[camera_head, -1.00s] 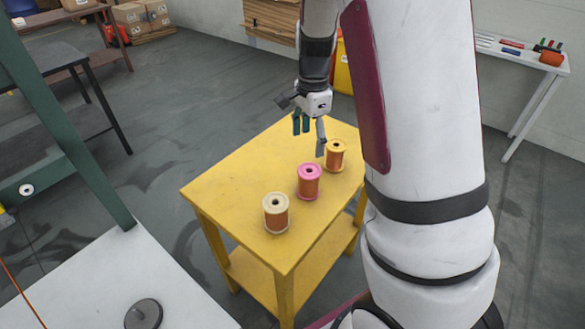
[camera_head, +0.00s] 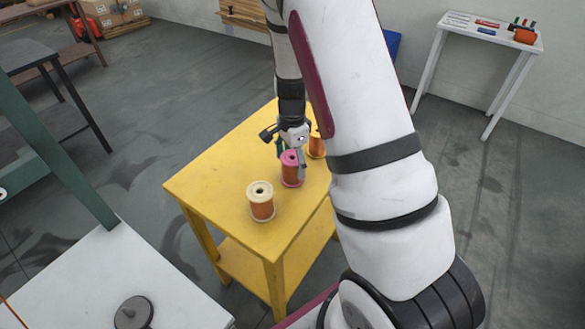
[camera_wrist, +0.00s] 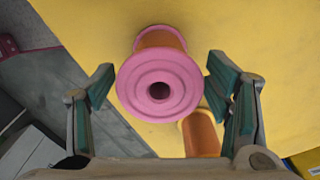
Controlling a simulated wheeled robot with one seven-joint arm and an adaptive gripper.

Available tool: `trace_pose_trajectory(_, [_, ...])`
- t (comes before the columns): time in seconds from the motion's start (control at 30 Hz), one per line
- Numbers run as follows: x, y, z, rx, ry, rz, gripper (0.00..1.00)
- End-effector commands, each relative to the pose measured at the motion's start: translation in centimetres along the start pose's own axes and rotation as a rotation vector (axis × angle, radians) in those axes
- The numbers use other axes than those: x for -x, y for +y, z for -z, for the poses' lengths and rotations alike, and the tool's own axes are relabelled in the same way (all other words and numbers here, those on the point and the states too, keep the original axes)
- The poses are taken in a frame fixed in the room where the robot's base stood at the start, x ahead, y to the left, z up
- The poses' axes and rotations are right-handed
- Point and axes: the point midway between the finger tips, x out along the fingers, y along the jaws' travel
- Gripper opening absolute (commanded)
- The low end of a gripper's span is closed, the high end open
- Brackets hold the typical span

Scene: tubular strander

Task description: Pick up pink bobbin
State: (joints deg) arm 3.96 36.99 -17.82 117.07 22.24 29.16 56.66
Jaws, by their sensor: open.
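The pink bobbin (camera_head: 291,170), with pink flanges and an orange-brown winding, stands upright on the yellow table (camera_head: 217,172). My gripper (camera_head: 291,163) is right at it, with fingers on either side of its upper part. In the wrist view the pink bobbin (camera_wrist: 158,88) shows its round top flange and centre hole between the two open fingers (camera_wrist: 162,92). A gap shows on each side, so the fingers do not appear to grip it. The head view partly hides the bobbin behind a finger.
A cream bobbin (camera_head: 261,201) stands to the front left on the table. A yellow bobbin (camera_head: 316,145) stands close behind at the right, partly hidden by my arm. A white table (camera_head: 450,40) with small items is at the back right.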

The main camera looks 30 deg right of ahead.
Motion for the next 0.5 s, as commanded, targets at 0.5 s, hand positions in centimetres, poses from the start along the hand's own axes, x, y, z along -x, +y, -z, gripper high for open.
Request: trace_pose_trajectory(0.5, [-0.87, -0.01, 0.00, 0.000, 0.000, 0.001, 0.33])
